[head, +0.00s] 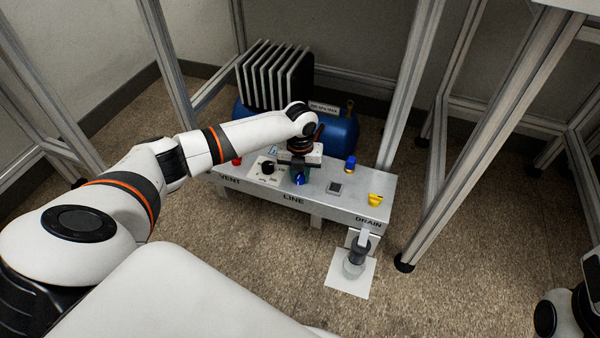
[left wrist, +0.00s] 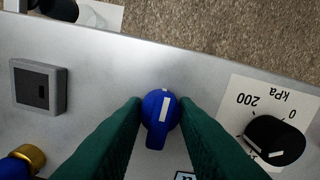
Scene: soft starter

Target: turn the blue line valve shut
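The blue line valve (left wrist: 158,125) is a round knob with a raised grip and a white stripe, on the grey panel above the LINE label. In the left wrist view its grip points almost straight up and down, tilted slightly. In the head view the valve (head: 299,179) shows just below my left gripper (head: 298,170). The green fingers of my left gripper (left wrist: 160,112) stand on either side of the knob, apart, with panel visible between them. I cannot tell whether they touch its rim. My right gripper is not clearly visible.
A black kPa dial (left wrist: 274,142) sits beside the valve. A square grey switch (head: 334,188), a blue-and-brass fitting (head: 350,164) and a yellow DRAIN handle (head: 375,199) lie to the right. A blue tank (head: 338,132) stands behind; metal frame posts (head: 412,80) rise around the panel.

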